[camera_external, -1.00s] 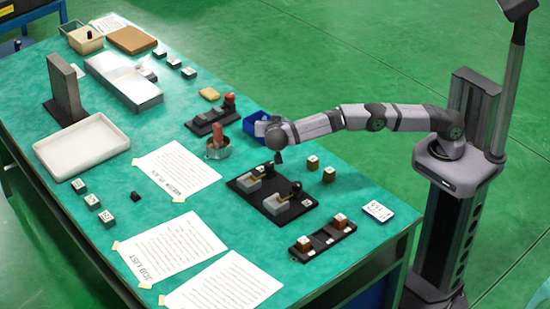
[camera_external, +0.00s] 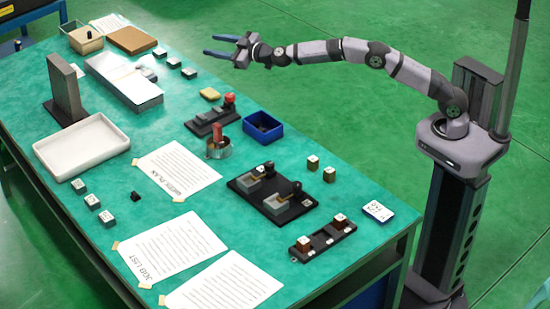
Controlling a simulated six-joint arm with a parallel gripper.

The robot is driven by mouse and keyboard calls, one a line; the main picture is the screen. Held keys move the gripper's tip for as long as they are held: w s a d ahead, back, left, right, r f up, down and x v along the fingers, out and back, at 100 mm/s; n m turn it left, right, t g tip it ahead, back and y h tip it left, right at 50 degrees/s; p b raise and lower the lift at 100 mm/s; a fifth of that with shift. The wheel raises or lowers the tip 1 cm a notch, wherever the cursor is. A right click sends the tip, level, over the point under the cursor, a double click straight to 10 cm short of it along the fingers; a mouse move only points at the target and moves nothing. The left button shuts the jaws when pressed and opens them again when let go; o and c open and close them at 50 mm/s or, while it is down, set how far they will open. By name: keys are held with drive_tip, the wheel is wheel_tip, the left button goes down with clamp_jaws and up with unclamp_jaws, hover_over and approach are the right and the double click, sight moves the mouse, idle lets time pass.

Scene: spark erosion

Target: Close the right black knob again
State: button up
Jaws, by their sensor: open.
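A black plate (camera_external: 283,218) on the green table carries two grey blocks with brass-coloured parts and black knobs. The right black knob (camera_external: 296,186) is at the right end of the plate, by the nearer block. The other black knob (camera_external: 269,166) is by the farther block. Whether either knob is open or closed is too small to tell. My gripper (camera_external: 209,45) has blue fingers spread apart, empty, raised high and well away from both knobs, towards the far side of the picture.
A blue bin (camera_external: 263,126) and a round metal holder with a red-topped piece (camera_external: 217,146) stand behind the plate. Two small brown blocks (camera_external: 313,163) stand to its right. A black rack (camera_external: 322,239) lies in front. Taped paper sheets (camera_external: 177,171) lie to the left.

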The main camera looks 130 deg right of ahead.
drive_tip(key=w+a+f+n+t+y, duration=0.3)
drive_tip(key=w+a+f+n+y, duration=0.2)
drive_tip(key=w+f+n, duration=0.15)
drive_tip(key=n+g+y, duration=0.5)
drive_tip(key=n+y, duration=0.4)
drive_tip(key=y, duration=0.4)
approach(269, 163)
drive_tip(key=shift+m, duration=0.25)
drive_tip(key=shift+p+x, duration=1.4)
drive_tip(key=shift+x, duration=2.75)
drive_tip(key=shift+a, duration=0.1)
drive_tip(key=c, duration=1.1)
